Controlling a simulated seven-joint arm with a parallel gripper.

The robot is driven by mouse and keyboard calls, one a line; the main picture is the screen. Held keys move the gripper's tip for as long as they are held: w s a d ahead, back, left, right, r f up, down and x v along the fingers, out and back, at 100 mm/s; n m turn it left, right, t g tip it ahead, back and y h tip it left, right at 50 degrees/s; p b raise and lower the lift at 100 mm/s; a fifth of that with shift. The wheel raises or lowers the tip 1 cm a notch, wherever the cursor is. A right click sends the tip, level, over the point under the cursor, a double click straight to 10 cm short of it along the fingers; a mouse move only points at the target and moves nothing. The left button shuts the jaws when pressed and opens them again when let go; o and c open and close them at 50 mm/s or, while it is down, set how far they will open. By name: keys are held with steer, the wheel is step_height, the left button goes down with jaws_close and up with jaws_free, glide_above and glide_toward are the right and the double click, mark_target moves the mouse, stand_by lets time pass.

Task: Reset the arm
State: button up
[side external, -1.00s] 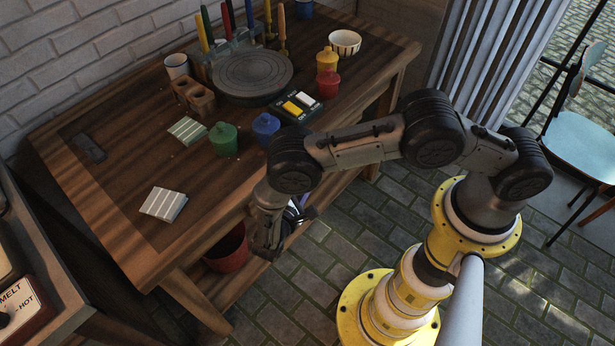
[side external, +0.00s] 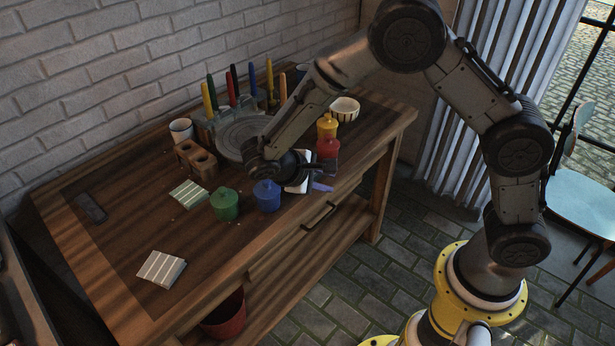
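My gripper (side external: 312,172) is over the front right part of the wooden table (side external: 115,237), to the right of the blue pot (side external: 266,197) and just left of the red pot (side external: 327,148). It points right and partly covers the small black panel with a white patch (side external: 299,184). The fingers are small and dark here, and I cannot tell whether they are open or shut. A small purple patch shows beside the gripper; I cannot tell what it is. My arm rises from the gripper and bends high at the elbow.
A grey round turntable (side external: 236,137) is partly behind my arm. A rack of coloured tools (side external: 205,127), a white mug (side external: 181,130), a brick block (side external: 195,159), a green pot (side external: 224,204), a yellow pot (side external: 327,124) and a striped bowl (side external: 345,108) stand around.

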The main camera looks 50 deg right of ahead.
steer(key=s+d+r+m+t+y, duration=0.2)
steer(key=s+r+m+t+y, duration=0.2)
steer(key=s+r+y, duration=0.5)
steer(key=shift+s+d+r+t, duration=0.2)
steer(key=shift+s+r+t, duration=1)
steer(key=shift+s+r, duration=3.4)
steer(key=shift+s+f, duration=0.65)
steer(key=shift+f, duration=0.05)
